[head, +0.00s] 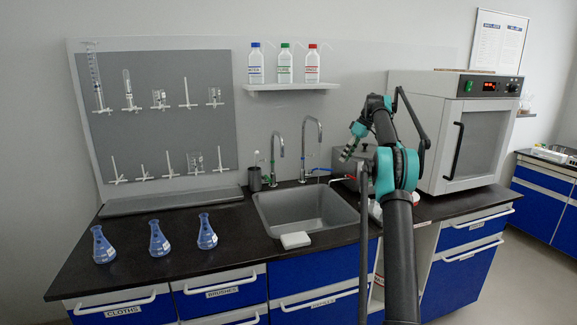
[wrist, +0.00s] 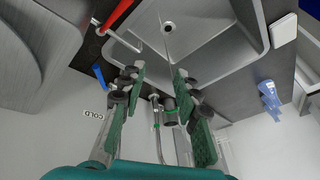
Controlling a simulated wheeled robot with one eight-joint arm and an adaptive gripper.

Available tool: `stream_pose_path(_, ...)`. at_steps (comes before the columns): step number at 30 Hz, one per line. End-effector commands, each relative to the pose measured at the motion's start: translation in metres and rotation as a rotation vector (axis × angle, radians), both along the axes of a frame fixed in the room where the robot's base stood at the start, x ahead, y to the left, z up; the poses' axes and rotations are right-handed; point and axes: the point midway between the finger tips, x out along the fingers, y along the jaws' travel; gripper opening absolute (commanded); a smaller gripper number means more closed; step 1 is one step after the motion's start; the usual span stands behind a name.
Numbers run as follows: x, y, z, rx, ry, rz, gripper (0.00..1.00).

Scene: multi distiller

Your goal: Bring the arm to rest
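My arm (head: 398,230) rises in front of the counter and bends over at the top. My gripper (head: 347,154) hangs in the air to the right of the sink's taps, clear of the worktop. In the wrist view my gripper (wrist: 158,74) has its two green-padded fingers apart, with nothing between them. The sink (head: 305,212) lies below and to the left of the gripper in the head view. It also shows beyond the fingertips in the wrist view (wrist: 215,62).
Two taps (head: 305,150) stand behind the sink, close to the gripper. A large oven (head: 455,130) stands right of my arm. Three blue flasks (head: 158,240) stand on the left worktop. A white block (head: 295,240) lies at the sink's front edge. Bottles (head: 285,68) stand on a shelf.

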Motion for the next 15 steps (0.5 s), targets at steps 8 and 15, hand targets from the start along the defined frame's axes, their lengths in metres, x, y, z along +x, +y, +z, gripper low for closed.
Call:
stream_pose_path(8,-0.013,0.008,0.002,-0.026,0.010,-0.062,0.32)
stream_pose_path(15,-0.043,0.018,0.000,-0.062,0.021,-0.159,0.32)
